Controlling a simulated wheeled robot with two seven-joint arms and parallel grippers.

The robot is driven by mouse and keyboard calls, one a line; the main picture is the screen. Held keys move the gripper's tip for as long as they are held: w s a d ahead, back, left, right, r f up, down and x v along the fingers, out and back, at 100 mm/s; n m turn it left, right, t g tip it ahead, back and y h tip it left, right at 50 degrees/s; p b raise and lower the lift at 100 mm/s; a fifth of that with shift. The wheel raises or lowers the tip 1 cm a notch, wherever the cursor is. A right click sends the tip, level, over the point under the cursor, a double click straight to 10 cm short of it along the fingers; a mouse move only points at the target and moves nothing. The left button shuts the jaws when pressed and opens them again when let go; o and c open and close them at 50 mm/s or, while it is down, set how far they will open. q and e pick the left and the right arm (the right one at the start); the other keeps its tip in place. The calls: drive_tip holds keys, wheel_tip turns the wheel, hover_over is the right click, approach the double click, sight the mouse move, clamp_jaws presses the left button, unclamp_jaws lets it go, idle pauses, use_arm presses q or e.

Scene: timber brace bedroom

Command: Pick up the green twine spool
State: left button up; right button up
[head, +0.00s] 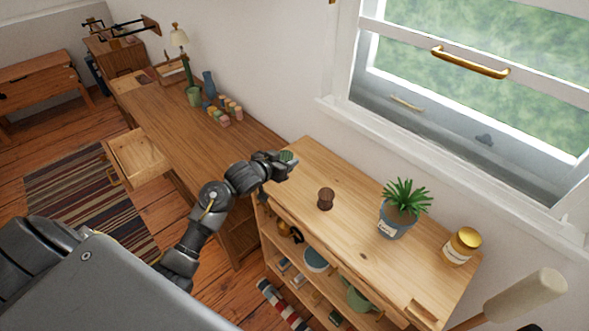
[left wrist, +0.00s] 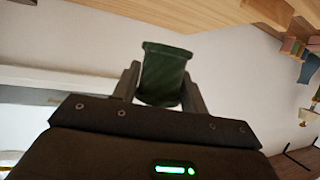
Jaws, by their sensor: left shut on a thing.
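The green twine spool (left wrist: 164,75) sits between the two fingers of my left gripper (left wrist: 160,85) in the left wrist view. The fingers are shut on it, one on each side. In the head view my left gripper (head: 284,163) is over the far left end of the light wooden shelf top (head: 360,243). A bit of the green spool (head: 287,155) shows at its tip; the rest is hidden by the gripper. I cannot tell from the views how far it is above the top. My right gripper is not in view.
On the shelf top stand a brown wooden spool (head: 325,199), a potted plant (head: 397,217) and a gold-lidded jar (head: 462,246). A long desk (head: 180,130) with an open drawer (head: 137,159) is at left. A window (head: 460,100) is behind.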

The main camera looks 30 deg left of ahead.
use_arm(q)
drive_tip(key=s+a+r, duration=0.6)
drive_tip(key=s+a, duration=0.1)
drive_tip(key=s, duration=0.1)
drive_tip(key=shift+s, duration=0.15)
